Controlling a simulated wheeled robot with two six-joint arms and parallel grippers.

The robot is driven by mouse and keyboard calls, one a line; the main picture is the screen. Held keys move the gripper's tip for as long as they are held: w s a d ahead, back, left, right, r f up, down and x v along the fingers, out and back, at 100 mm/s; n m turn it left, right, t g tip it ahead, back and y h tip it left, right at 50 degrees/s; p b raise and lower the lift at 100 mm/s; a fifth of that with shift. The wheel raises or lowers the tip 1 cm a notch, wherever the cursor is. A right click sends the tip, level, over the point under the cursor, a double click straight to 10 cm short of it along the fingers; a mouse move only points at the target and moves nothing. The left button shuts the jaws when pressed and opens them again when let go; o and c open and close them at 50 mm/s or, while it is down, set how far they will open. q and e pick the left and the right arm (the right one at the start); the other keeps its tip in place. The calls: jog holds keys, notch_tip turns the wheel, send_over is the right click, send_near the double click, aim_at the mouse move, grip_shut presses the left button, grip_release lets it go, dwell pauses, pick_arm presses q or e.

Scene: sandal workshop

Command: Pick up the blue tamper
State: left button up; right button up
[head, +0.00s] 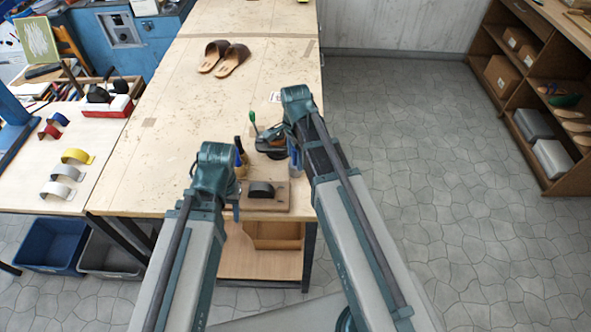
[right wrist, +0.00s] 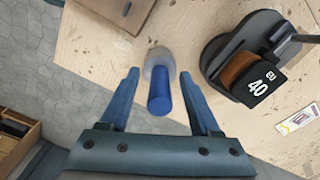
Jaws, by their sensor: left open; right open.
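In the right wrist view the blue tamper (right wrist: 160,98) stands on the wooden bench with its blue handle toward the camera and a pale grey head (right wrist: 159,60) at the far end. My right gripper (right wrist: 160,74) is open, with one finger on each side of the tamper and visible gaps between. In the head view my right gripper (head: 294,160) is over the bench's right edge, largely hidden by its own arm. My left gripper (head: 235,200) is open near the bench's front edge, left of a wooden board, mostly hidden by its wrist.
A dark device marked EU 40 (right wrist: 257,82) stands close right of the tamper. A wooden board (head: 280,205) carries a dark rounded block (head: 261,189). Brown sandals (head: 232,60) lie farther back. The bench's middle is clear. Coloured straps lie on the left table (head: 28,180).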

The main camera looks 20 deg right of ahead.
grip_shut()
dwell(0.3)
pick_arm(q)
jog(key=shift+r, duration=0.1)
pick_arm(e)
jog(key=shift+r, duration=0.1)
